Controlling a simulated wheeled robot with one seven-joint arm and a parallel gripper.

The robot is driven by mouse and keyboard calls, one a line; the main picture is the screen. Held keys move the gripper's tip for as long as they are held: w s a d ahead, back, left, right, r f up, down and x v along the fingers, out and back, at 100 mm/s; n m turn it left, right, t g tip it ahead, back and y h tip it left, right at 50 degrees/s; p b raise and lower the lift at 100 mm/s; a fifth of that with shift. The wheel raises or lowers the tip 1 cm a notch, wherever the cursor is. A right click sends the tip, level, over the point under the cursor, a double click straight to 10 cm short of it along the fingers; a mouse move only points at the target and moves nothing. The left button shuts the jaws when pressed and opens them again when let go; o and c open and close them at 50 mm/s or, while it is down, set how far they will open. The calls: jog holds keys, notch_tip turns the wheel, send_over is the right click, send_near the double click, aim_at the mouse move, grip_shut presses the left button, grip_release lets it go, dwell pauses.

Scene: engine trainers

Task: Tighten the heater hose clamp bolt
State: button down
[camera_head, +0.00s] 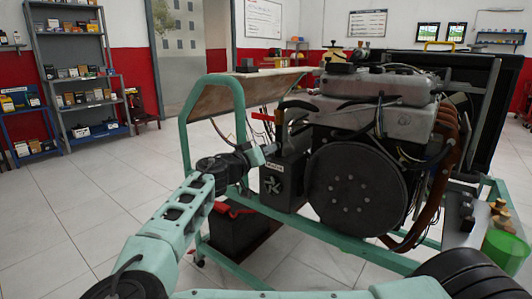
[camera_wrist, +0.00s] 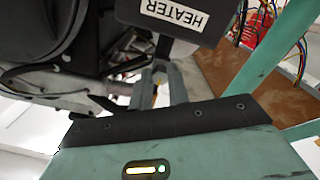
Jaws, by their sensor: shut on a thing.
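The heater box (camera_head: 284,184) is a dark box with a fan emblem and a HEATER label, mounted on the left side of the engine. In the wrist view the heater box (camera_wrist: 183,16) shows upside down at the top. My gripper (camera_head: 262,154) is at the top left of this box, reaching in from the left. In the wrist view my gripper (camera_wrist: 161,75) has its grey fingers close together just below the box, shut on a small part. This part is mostly hidden between the fingertips, where the heater hose clamp bolt appears to be. The clamp itself is hard to make out.
The engine (camera_head: 355,185) stands on a green frame (camera_head: 186,140), with a tilted panel behind my gripper. A black and red battery (camera_head: 235,222) sits low on the frame. A green cup (camera_head: 505,250) is at the right. Shelves (camera_head: 82,80) stand at the far left; the floor between is clear.

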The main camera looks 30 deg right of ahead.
jog(key=shift+f, duration=0.1)
jog(key=c, duration=1.3)
grip_release()
jog(key=shift+c, duration=0.2)
jog(key=shift+a, duration=0.1)
jog(key=p+v, duration=0.1)
jog(key=v, duration=1.6)
jog(key=shift+s+a, duration=0.1)
